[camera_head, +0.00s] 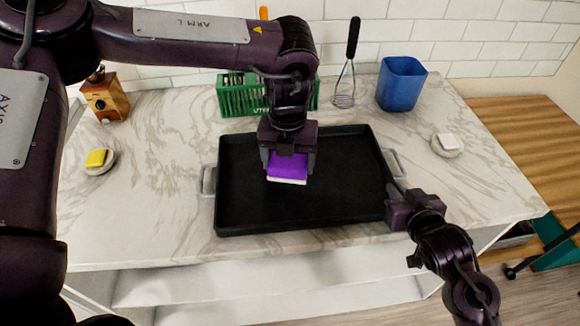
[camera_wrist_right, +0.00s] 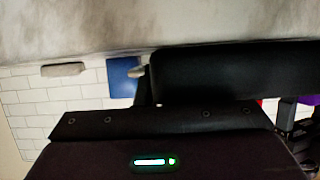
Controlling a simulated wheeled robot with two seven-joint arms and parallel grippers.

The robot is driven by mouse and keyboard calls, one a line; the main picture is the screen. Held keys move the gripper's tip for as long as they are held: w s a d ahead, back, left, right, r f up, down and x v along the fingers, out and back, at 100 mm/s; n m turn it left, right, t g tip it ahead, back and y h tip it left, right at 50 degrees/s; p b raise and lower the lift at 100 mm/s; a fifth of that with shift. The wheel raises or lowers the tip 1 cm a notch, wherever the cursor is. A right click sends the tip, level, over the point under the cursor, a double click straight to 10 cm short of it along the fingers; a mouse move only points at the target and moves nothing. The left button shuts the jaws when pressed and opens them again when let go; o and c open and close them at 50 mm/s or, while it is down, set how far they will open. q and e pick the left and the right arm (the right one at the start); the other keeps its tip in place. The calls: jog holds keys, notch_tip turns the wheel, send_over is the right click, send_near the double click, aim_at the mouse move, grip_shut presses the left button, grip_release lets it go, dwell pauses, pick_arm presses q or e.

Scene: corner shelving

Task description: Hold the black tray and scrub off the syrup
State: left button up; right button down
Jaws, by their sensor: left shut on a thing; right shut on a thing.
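The black tray (camera_head: 340,195) lies flat on the marble counter, with a grey handle (camera_head: 208,180) at its left end. My left gripper (camera_head: 287,160) points down over the tray's middle and is shut on a purple sponge (camera_head: 288,168) with a white underside. The sponge is at the tray floor; whether it presses on it cannot be told. My right gripper (camera_head: 398,200) is at the tray's front right corner, shut on the tray's edge or handle. In the right wrist view the tray (camera_wrist_right: 230,72) is close up. No syrup shows on the visible tray floor.
A green rack (camera_head: 240,97), a whisk (camera_head: 346,85) and a blue container (camera_head: 401,84) stand behind the tray. A wooden grinder (camera_head: 107,97) is at the back left. A yellow sponge (camera_head: 96,158) and a white block (camera_head: 447,141) sit on small dishes at either side.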

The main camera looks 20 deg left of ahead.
pick_arm(q)
jog(key=shift+r, duration=2.25)
pick_arm(e)
jog(key=c, duration=1.5)
grip_release()
jog(key=shift+s, duration=0.1)
jog(key=v, duration=1.2)
jog(key=shift+r, duration=0.1)
